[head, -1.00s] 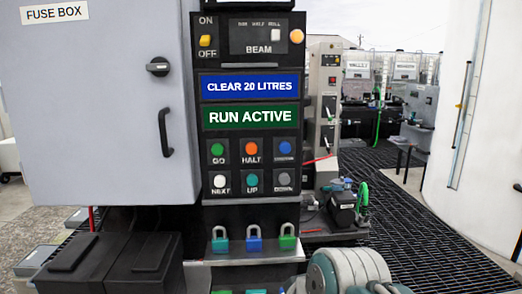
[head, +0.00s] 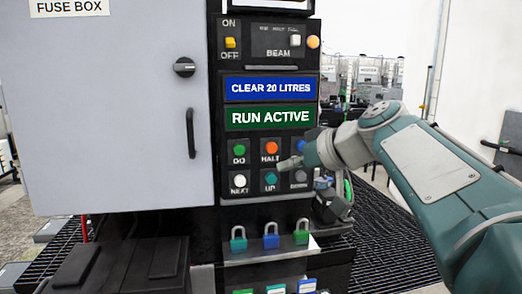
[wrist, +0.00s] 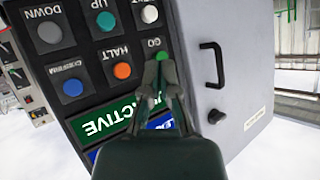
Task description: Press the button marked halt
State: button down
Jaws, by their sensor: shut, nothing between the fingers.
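The orange button marked HALT (head: 271,147) is in the top row of the black panel (head: 213,105), between the green GO button (head: 239,149) and a blue button. In the wrist view the panel is turned over, and the orange HALT button (wrist: 122,71) shows left of my fingertips. My gripper (head: 289,163) is shut and empty, just below and right of HALT in the head view. I see no contact with any button.
Below are white NEXT (head: 239,180), teal UP (head: 271,178) and grey DOWN (wrist: 48,31) buttons. A green sign (head: 268,117) reads RUN ACTIVE. A grey fuse box (head: 100,110) juts out at left. Several padlocks (head: 271,239) stand below the panel.

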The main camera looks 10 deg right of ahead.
jog(key=shift+d, duration=0.15)
send_near(269, 151)
jog(key=s+x, duration=0.1)
jog(key=x, duration=0.5)
jog(key=shift+w+a+f, duration=0.25)
jog(key=shift+a+f, duration=0.3)
dwell(0.8)
jog(key=shift+w+r, duration=0.1)
jog(key=shift+w, duration=0.25)
jog(key=shift+w, duration=0.6)
dwell(0.8)
jog(key=shift+s, duration=1.05)
